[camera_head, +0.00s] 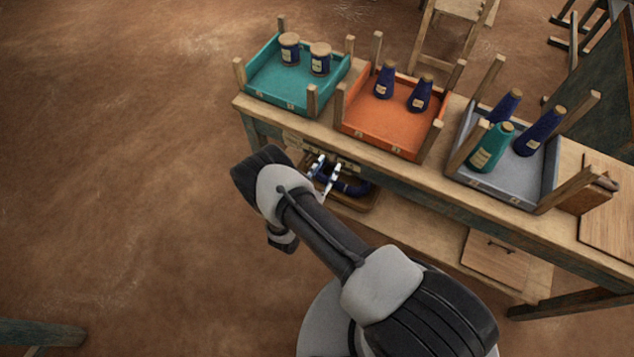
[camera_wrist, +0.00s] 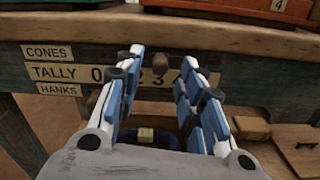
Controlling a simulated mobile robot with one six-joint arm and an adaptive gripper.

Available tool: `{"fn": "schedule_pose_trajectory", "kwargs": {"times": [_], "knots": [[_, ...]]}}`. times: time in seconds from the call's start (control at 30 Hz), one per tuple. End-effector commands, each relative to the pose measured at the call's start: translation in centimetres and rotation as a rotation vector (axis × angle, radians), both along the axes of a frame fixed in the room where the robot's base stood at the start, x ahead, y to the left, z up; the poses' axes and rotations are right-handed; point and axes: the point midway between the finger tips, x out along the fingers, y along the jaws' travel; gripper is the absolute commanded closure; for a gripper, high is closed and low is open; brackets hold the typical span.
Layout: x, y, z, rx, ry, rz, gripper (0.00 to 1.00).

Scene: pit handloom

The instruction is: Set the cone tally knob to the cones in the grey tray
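The grey tray (camera_head: 520,188) stands at the right end of the bench and holds three cones: two dark blue, one (camera_head: 540,131) and another (camera_head: 504,107), and a teal one (camera_head: 491,147). In the wrist view, a tally strip (camera_wrist: 60,73) on the bench front reads TALLY with a row of numbers, partly covered by my fingers. A brown knob (camera_wrist: 160,62) shows just above the numbers, around 2 and 3; its exact setting is unclear. My gripper (camera_wrist: 163,58) is open, with its fingers on either side of the knob in the picture; contact is not visible. The gripper (camera_head: 326,173) also shows at the bench front.
A teal tray (camera_head: 277,98) holds two dark-blue spools. An orange tray (camera_head: 385,123) holds two dark-blue cones. Plates reading CONES (camera_wrist: 46,52) and HANKS (camera_wrist: 58,89) flank the tally strip. A lower shelf (camera_head: 430,232) sits under the bench.

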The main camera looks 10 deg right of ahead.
Motion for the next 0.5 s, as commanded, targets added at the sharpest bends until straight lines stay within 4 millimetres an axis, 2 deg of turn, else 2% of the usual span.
{"fn": "schedule_pose_trajectory", "kwargs": {"times": [0.3, 0.5], "knots": [[-5.5, 4.2, 0.0, -0.001, 0.002, 0.006, 0.64], [-7.6, 5.6, 0.0, -0.001, 0.001, 0.003, 0.64]]}}
